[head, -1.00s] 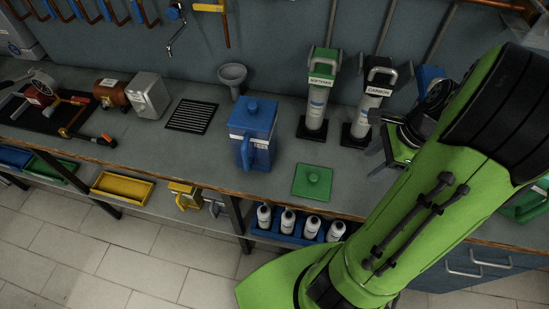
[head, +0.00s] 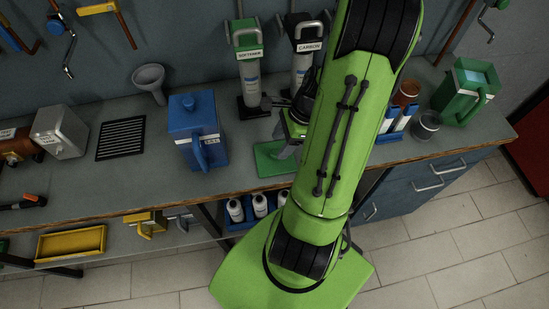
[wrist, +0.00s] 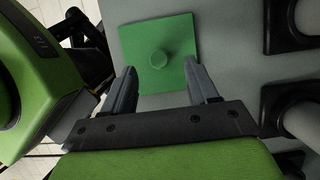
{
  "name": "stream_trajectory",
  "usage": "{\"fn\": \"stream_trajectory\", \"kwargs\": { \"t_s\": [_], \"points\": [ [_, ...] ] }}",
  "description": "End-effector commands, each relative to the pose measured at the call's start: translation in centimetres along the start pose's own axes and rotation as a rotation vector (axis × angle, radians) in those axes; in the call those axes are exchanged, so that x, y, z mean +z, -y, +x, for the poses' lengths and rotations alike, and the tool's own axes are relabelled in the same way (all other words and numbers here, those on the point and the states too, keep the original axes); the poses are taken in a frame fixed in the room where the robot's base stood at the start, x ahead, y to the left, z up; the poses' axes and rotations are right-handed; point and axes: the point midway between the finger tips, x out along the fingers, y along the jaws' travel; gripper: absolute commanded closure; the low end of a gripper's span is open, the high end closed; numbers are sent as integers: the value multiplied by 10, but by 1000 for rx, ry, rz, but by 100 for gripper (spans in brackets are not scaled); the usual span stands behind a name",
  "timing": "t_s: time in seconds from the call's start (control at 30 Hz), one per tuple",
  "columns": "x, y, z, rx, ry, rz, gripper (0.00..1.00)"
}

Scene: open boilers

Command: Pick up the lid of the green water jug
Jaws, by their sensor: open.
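The square green lid (head: 268,163) with a round knob lies flat on the grey bench, partly hidden by my arm in the head view. The wrist view shows the lid (wrist: 183,38) and its knob (wrist: 158,59) clearly. My gripper (wrist: 161,72) is open and empty, its two fingers pointing toward the lid with the knob between and just beyond their tips. In the head view my gripper (head: 284,143) is mostly hidden behind my arm. The green water jug (head: 463,101) stands without a lid at the right end of the bench.
A blue lidded jug (head: 197,132) stands left of the green lid. Softener (head: 248,70) and carbon (head: 302,62) filter canisters stand behind it. A grey cup (head: 427,125) sits by the green jug. White bottles (head: 260,204) stand on the shelf below.

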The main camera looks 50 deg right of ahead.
Motion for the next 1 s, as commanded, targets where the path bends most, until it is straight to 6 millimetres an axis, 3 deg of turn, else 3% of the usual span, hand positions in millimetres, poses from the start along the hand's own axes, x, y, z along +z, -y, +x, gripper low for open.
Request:
{"fn": "stream_trajectory", "kwargs": {
  "t_s": [0.1, 0.2, 0.43, 0.8, 1.0],
  "points": [
    [1, -3, 28, 6, 4, 0, 41],
    [1, -2, 39, 3, 3, -1, 41],
    [2, -2, 40, 1, 1, -1, 41],
    [2, -2, 39, 1, 1, -1, 98],
    [2, -2, 39, 0, 1, -1, 100]
  ]
}}
